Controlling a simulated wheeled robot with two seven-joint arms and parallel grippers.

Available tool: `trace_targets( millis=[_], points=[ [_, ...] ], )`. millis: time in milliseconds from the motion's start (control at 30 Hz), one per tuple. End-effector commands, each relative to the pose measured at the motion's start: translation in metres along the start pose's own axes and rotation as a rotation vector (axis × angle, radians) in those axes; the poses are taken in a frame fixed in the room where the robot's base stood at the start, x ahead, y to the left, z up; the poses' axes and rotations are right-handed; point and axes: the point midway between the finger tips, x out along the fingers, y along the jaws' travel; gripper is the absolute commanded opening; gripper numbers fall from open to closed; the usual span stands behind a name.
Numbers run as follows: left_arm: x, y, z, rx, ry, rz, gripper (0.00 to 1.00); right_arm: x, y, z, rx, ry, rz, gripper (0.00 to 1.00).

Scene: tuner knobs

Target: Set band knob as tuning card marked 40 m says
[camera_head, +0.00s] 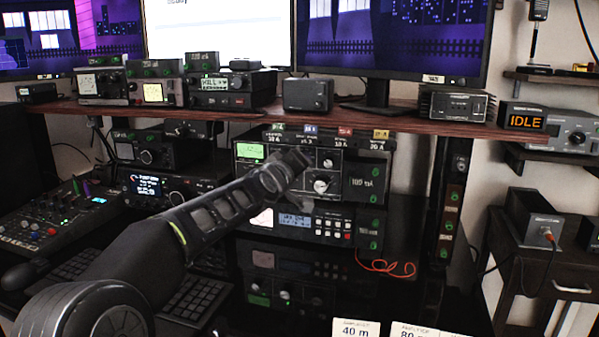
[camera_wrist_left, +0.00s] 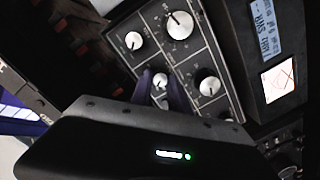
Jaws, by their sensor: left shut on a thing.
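The black front panel (camera_head: 345,189) with several silver knobs stands under the shelf. My left gripper (camera_head: 300,162) reaches its face and hides part of it. In the left wrist view the gripper (camera_wrist_left: 165,90) is shut on a small silver knob (camera_wrist_left: 160,80), one finger on each side. Other knobs sit around it: one at upper left (camera_wrist_left: 133,40), a larger one at top (camera_wrist_left: 180,25) and one at right (camera_wrist_left: 209,85). Their labels are too small to read. The tuning card marked 40 m (camera_head: 356,329) shows at the bottom edge, its lower part cut off. My right gripper is out of view.
A second card marked 80 (camera_head: 415,330) is beside it. A radio with a lit display (camera_head: 295,222) is below, with an orange cable (camera_head: 390,267). The shelf edge (camera_head: 450,124) runs close above my gripper.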

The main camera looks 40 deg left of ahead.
Motion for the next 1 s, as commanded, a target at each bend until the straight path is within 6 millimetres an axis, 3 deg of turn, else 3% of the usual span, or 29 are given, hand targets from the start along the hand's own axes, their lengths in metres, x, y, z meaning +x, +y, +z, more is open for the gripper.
trace_targets(
  millis=[333, 867, 900, 1000],
  points=[
    [0.0004, -0.0017, 0.0018, -0.193, -0.01, 0.013, 0.0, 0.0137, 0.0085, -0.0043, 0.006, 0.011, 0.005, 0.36],
    [0.0004, -0.0011, 0.001, -0.23, -0.012, 0.016, 0.0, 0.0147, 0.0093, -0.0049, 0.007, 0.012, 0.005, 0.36],
    [0.0004, -0.0011, 0.001, -0.23, -0.012, 0.016, 0.22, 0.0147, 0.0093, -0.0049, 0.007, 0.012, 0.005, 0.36],
    [0.0003, -0.001, 0.0008, -0.23, -0.011, 0.016, 0.31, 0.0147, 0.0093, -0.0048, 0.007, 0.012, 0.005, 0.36]
  ],
)
